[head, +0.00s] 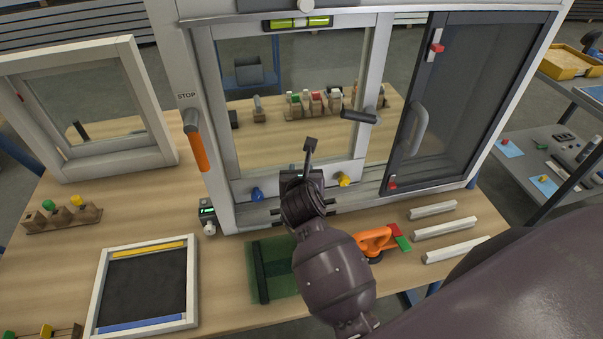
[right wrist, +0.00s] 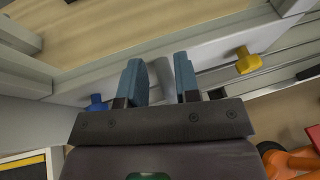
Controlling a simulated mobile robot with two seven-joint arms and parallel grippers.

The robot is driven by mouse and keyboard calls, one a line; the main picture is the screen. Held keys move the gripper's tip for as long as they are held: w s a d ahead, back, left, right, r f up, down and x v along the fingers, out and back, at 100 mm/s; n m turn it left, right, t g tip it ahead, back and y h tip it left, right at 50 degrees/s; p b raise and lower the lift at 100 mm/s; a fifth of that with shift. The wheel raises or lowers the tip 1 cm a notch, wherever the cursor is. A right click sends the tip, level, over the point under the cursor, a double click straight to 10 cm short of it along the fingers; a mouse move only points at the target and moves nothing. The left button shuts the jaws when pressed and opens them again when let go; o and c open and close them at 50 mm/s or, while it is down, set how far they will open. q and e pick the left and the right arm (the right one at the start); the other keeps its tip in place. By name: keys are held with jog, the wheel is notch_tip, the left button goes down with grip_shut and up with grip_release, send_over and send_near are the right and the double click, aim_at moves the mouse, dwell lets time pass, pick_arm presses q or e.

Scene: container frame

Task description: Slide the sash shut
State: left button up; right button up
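A light-framed sash (head: 369,80) stands in the large white window frame (head: 217,170), with a black handle (head: 358,116) on its right side. A dark-framed sash (head: 400,140) with a grey handle (head: 418,130) fills the right part. My right gripper (head: 301,172) is at the lower rail, between a blue knob (head: 257,194) and a yellow knob (head: 344,180). In the right wrist view its fingers (right wrist: 161,82) are apart, with a grey peg (right wrist: 163,74) between them. I cannot tell whether they touch it. My left gripper is out of view.
An orange lever (head: 198,150) hangs on the left jamb. An orange tool (head: 374,240) and white bars (head: 445,228) lie on the bench in front, right. Several small blocks stand behind the glass.

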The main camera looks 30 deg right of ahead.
notch_tip(320, 180, up, 2)
jog(key=shift+r+p, duration=0.1)
jog(key=shift+p, duration=0.65)
jog(key=shift+r+p, duration=0.65)
jog(key=shift+p, duration=0.15)
notch_tip(320, 180, up, 10)
jog(key=shift+f+p, duration=0.1)
jog(key=shift+p, duration=0.2)
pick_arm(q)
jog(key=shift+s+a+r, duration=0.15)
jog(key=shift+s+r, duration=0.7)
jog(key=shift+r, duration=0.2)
pick_arm(e)
jog(key=shift+r, duration=0.75)
jog(key=shift+f, duration=0.1)
